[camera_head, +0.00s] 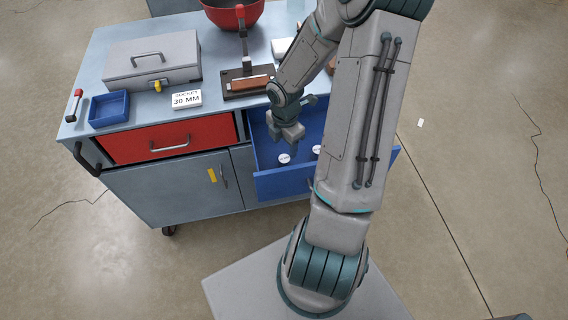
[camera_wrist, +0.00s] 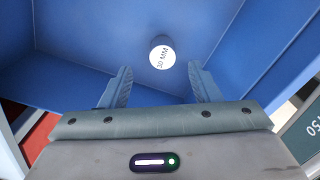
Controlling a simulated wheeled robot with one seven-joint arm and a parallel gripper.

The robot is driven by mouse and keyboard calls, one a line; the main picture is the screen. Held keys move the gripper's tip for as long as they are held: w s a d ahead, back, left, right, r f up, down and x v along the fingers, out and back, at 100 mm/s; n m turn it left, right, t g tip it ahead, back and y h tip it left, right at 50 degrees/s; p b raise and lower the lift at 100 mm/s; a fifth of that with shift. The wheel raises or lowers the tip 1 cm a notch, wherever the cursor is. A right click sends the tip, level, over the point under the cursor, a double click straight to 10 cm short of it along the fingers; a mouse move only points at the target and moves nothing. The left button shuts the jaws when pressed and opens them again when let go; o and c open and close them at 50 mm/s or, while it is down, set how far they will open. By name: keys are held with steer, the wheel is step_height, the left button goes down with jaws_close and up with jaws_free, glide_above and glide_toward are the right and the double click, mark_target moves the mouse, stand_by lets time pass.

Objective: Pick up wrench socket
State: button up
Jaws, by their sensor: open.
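My gripper (camera_wrist: 160,88) is open and empty over the open blue drawer (camera_head: 270,184). In the wrist view a round white-topped socket (camera_wrist: 162,54) marked "30 MM" lies on the drawer floor, just beyond the fingertips and between their lines. In the head view two white-topped sockets show in the drawer: one (camera_head: 284,158) just below my gripper (camera_head: 291,146), the other (camera_head: 317,149) to its right, partly beside my arm. The labels in the head view are too small to read. The right part of the drawer is hidden behind my arm.
A sign reading "SOCKET 30 MM" (camera_head: 187,99) stands on the cart top, with a grey toolbox (camera_head: 150,68), a blue tray (camera_head: 109,109), a red bowl (camera_head: 230,14) and a dark stand (camera_head: 247,84). The drawer walls rise around the sockets. The red drawer (camera_head: 165,140) is at the left.

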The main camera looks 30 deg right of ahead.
mark_target(284, 158)
steer(key=f+b, duration=0.1)
steer(key=f, duration=0.7)
steer(key=shift+s+a+f+b, duration=0.15)
steer(key=shift+s+a+b, duration=0.05)
steer(key=shift+b, duration=0.2)
steer(key=c, duration=1.1)
